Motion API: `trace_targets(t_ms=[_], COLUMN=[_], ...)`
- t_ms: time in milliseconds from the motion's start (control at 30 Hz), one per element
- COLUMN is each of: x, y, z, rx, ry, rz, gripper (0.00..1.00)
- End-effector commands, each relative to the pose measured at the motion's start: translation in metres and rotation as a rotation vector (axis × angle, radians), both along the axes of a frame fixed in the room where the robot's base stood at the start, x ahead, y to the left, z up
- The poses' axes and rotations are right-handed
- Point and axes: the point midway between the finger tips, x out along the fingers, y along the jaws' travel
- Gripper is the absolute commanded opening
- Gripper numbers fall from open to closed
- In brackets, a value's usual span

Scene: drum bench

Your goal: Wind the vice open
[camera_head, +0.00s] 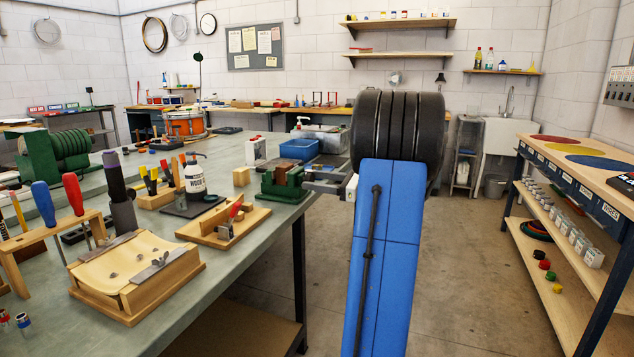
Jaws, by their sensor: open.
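The small green vice (268,186) stands on the bench close to its right edge. A brown piece shows between or beside its jaws; I cannot tell whether it is clamped. My gripper (312,180) is at the right side of the vice, past the bench edge, with its fingers pointing left toward it. The gripper is open. The vice's handle is not clear to see, and I cannot tell whether the fingers touch it or are around it. My blue arm hides what lies behind the gripper's right side.
The grey-green bench (225,280) carries a blue bin (299,149) behind the vice, a wooden jig (222,222) in front-left, and a white glue bottle (195,175). A shelf rack (590,200) stands at right. The floor between is clear.

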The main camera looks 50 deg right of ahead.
Motion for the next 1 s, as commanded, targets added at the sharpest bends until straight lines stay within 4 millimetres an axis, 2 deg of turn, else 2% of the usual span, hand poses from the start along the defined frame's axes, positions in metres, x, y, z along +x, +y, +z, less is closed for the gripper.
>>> trace_targets(t_ms=[200,367,400,767,1000], x=[0.0001,-0.0001,-0.0001,-0.0002,-0.0002], y=[0.0000,0.0000,0.0000,-0.0001,0.0000], z=[0.0000,0.0000,0.0000,-0.0001,-0.0001], rx=[0.000,0.000,0.000,-0.046,-0.185], ry=[0.000,0.000,0.000,-0.019,-0.076], rz=[0.000,0.000,0.000,0.000,0.000], gripper=[0.58,0.20,0.16,0.17,0.17])
